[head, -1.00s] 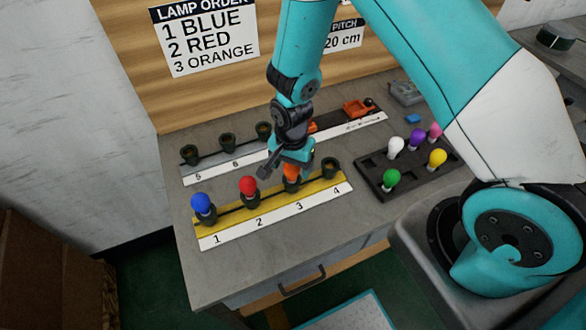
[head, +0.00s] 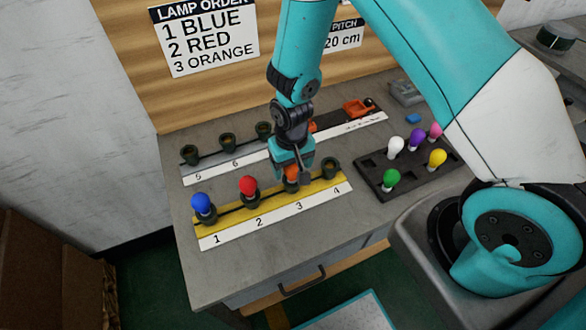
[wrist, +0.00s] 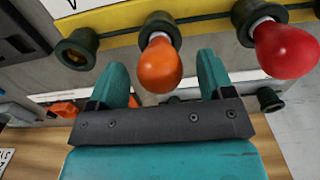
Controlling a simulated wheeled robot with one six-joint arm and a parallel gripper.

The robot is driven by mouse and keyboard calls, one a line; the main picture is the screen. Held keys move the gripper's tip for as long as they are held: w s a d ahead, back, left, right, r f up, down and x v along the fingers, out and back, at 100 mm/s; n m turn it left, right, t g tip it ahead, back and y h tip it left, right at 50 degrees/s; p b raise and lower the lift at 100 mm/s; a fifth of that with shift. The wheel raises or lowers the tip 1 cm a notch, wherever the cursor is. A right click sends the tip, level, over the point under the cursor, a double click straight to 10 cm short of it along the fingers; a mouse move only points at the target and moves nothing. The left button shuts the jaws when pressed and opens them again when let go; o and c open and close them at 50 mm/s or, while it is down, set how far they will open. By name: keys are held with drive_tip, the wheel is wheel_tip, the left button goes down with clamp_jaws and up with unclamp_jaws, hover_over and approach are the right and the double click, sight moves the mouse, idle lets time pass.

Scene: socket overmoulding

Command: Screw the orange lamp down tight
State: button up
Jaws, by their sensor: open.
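The orange lamp (wrist: 160,66) stands in its dark socket (wrist: 160,26) at position 3 on the yellow rail (head: 322,189). In the head view the orange lamp (head: 291,174) is largely covered by my gripper (head: 291,170). In the wrist view my gripper (wrist: 166,75) is open, with one teal finger on each side of the lamp and gaps between fingers and bulb. I cannot tell how far the lamp is screwed in.
The red lamp (head: 248,186) and blue lamp (head: 202,202) stand in sockets 2 and 1. Socket 4 (head: 330,167) is empty. A dark tray (head: 377,191) with several coloured lamps lies right. More empty sockets (head: 227,142) line the rail behind.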

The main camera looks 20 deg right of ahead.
drive_tip(key=c, duration=0.9)
drive_tip(key=m, duration=0.4)
drive_tip(key=shift+m, duration=0.3)
drive_tip(key=shift+m, duration=0.7)
drive_tip(key=o, duration=0.9)
